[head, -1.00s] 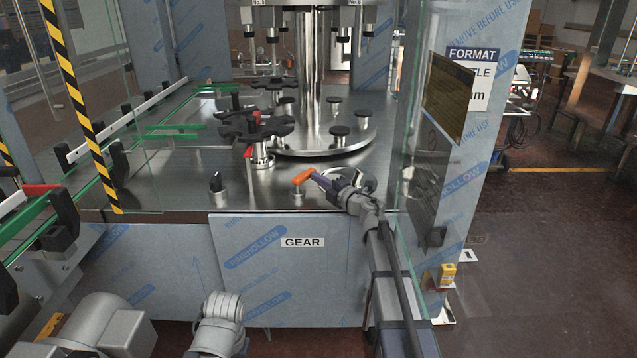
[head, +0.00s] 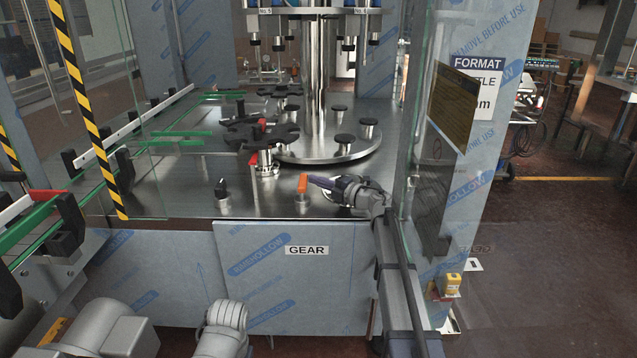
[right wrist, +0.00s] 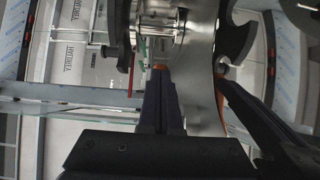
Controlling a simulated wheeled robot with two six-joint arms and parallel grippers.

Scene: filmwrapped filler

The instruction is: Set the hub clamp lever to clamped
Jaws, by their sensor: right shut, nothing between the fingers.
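An orange lever (head: 302,184) sits on a short metal post near the front edge of the machine deck. In the head view it stretches along the picture's vertical. My right gripper (head: 316,181) is shut and empty, its purple fingertips pointing left at the lever's right side, touching or nearly so. In the right wrist view the fingers (right wrist: 161,100) reach up to a small orange patch of the lever (right wrist: 159,67); the rest is hidden. A red lever (head: 254,157) sits at the black star wheel (head: 258,136) farther back. My left gripper is out of view.
A black knob (head: 221,188) stands left of the orange lever. A clear guard panel and blue-filmed post (head: 470,190) stand right of my right arm. Green-edged conveyor rails (head: 100,175) run along the left. The front deck between knob and lever is clear.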

